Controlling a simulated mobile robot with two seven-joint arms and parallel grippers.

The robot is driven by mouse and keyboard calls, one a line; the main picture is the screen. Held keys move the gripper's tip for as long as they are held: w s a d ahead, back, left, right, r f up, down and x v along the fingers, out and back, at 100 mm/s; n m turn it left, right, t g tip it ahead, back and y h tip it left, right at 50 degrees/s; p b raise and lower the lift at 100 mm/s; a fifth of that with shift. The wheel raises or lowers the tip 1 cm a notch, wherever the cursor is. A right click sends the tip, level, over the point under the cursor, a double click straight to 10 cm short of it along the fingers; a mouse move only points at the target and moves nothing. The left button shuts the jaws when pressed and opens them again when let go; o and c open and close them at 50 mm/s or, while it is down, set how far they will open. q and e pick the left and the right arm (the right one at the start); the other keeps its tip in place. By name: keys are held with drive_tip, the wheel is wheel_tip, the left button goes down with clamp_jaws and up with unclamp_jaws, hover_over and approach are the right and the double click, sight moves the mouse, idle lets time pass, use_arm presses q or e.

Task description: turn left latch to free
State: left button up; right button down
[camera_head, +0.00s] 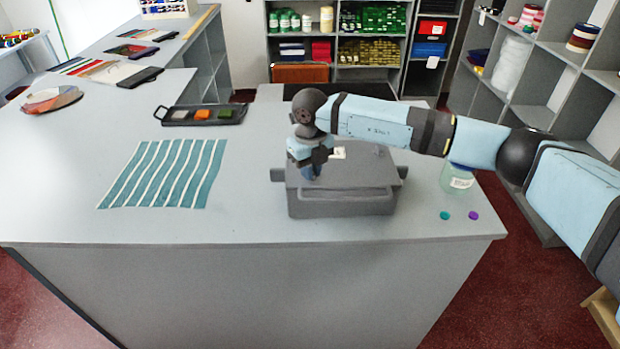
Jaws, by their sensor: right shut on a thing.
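A dark grey box (340,205) with a lid sits near the right end of the grey counter. A small lug sticks out at each side of it. My right gripper (311,172) points down over the left part of the lid. It is shut on the left latch, which its fingers and wrist hide almost wholly, so I cannot tell how the latch is turned. A small pale label lies on the lid just right of the gripper. My left gripper is not in view.
A clear jar (458,180) stands right of the box, with a teal disc (445,216) and a purple disc (473,215) before it. A teal striped cloth (165,174) lies left. A black tray (201,115) lies behind it. The counter's front left is clear.

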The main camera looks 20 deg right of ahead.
drive_tip(key=shift+f+n+b, duration=0.25)
drive_tip(key=shift+n+b, duration=0.6)
drive_tip(key=shift+n, duration=0.05)
drive_tip(key=n+b, duration=0.5)
drive_tip(key=n, duration=0.1)
drive_tip(key=shift+w+d, duration=0.1)
drive_tip(key=shift+d, duration=0.05)
drive_tip(key=shift+r+n+b, duration=0.15)
drive_tip(key=shift+n+b, duration=0.75)
drive_tip(key=shift+n, duration=0.3)
drive_tip(key=shift+n+b, duration=0.35)
drive_tip(key=shift+n, duration=0.25)
drive_tip(key=shift+r, duration=0.1)
drive_tip(key=c, duration=1.2)
unclamp_jaws()
drive_tip(key=shift+o, duration=0.2)
